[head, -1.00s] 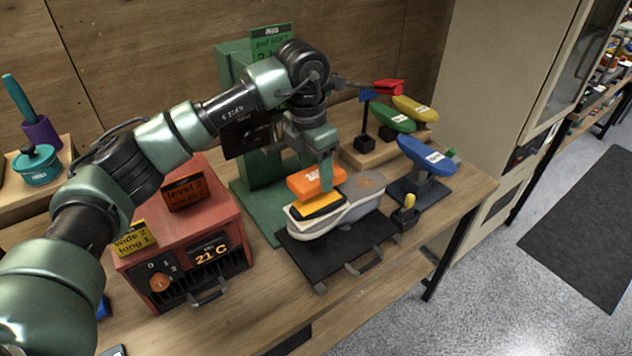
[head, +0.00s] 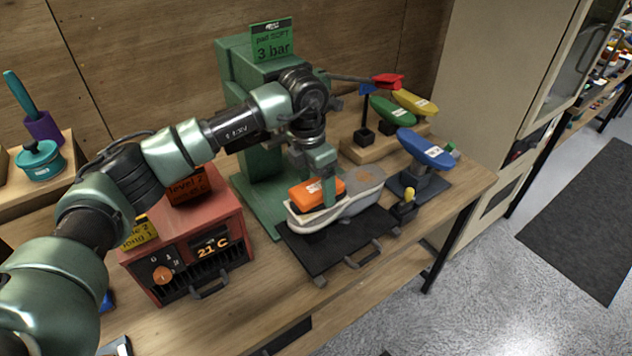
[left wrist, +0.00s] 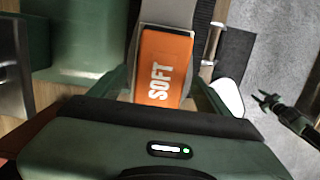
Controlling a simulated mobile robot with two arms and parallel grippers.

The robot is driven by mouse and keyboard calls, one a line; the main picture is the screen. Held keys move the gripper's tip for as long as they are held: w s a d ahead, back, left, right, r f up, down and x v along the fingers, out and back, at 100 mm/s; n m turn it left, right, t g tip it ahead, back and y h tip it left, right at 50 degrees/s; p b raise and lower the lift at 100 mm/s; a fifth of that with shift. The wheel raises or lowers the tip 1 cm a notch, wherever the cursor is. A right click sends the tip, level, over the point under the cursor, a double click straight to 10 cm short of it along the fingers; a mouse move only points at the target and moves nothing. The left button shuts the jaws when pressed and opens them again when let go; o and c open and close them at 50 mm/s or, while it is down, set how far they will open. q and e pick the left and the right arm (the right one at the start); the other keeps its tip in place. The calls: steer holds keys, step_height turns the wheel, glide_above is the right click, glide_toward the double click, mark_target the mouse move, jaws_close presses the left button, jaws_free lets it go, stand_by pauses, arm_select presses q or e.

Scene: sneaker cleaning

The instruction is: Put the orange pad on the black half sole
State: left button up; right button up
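The orange pad (head: 303,195), marked SOFT, lies level over the front part of a grey upturned shoe sole (head: 365,190). It also shows in the left wrist view (left wrist: 160,70).
The shoe lies above a black plate (head: 330,255) before a green press (head: 250,75) reading "pad SOFT 3 bar". A red heater box (head: 185,235) showing 21 C stands left. A blue sole form (head: 425,148) on a stand is close on the right.

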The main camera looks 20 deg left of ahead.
mark_target(311, 189)
arm_select(q)
steer(key=shift+r, duration=0.4)
step_height(311, 189, up, 12)
steer(key=s+b, duration=0.1)
steer(key=b, duration=0.2)
steer(key=shift+a+f+b, duration=0.25)
steer(key=shift+a+b, duration=0.1)
steer(key=shift+a, duration=0.1)
steer(key=shift+c, duration=0.4)
stand_by(0.3)
